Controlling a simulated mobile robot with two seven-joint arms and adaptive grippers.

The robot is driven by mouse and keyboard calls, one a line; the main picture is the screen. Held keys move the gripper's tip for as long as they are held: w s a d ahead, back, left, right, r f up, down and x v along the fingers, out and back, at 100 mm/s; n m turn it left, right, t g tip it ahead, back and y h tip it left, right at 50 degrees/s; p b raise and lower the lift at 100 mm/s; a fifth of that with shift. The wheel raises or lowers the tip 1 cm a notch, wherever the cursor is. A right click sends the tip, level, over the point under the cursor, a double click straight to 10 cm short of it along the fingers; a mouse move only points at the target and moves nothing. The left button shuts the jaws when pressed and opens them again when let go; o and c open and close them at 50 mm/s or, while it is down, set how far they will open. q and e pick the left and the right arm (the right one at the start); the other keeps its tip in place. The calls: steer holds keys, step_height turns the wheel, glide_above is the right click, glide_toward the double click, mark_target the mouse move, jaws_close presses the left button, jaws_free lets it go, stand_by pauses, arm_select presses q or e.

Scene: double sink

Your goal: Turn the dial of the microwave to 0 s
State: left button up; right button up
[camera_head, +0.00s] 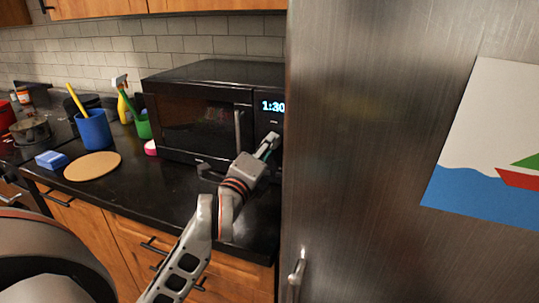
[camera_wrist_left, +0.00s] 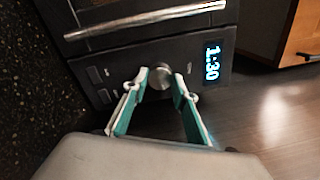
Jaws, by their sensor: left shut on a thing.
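The black microwave (camera_head: 190,115) stands on the dark counter with its door shut. Its blue display (camera_head: 272,106) reads 1:30, and the display also shows in the left wrist view (camera_wrist_left: 211,62). My left gripper (camera_head: 270,141) is at the control panel below the display. In the left wrist view, the round silver dial (camera_wrist_left: 162,75) sits between the fingertips of my left gripper (camera_wrist_left: 160,80), which is shut on it. In the head view the gripper hides the dial. My right gripper is not in view.
A steel fridge (camera_head: 350,150) stands close to the right of the microwave and my left arm. On the counter are a blue cup (camera_head: 94,131), a round cork board (camera_head: 92,167), a sponge (camera_head: 51,160) and a green cup (camera_head: 143,127). The counter before the microwave is clear.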

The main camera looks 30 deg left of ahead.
arm_select(q)
steer(key=shift+d+n+g+y+b, duration=0.15)
steer(key=shift+n+y+b, duration=0.15)
steer(key=shift+n+b, duration=1.75)
steer(key=shift+a+n+g+y+b, duration=0.25)
steer(key=shift+n+b, duration=0.75)
steer(key=shift+n, duration=2.05)
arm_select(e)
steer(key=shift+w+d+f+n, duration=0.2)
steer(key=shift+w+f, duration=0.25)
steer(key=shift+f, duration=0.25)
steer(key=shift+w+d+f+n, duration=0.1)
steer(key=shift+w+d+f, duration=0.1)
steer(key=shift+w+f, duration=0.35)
arm_select(q)
steer(key=shift+d, duration=0.2)
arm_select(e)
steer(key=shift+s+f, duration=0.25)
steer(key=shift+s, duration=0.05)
arm_select(q)
steer(key=o, duration=1.1)
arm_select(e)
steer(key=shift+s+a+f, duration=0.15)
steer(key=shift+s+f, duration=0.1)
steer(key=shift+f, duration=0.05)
arm_select(q)
steer(key=shift+t, duration=0.3)
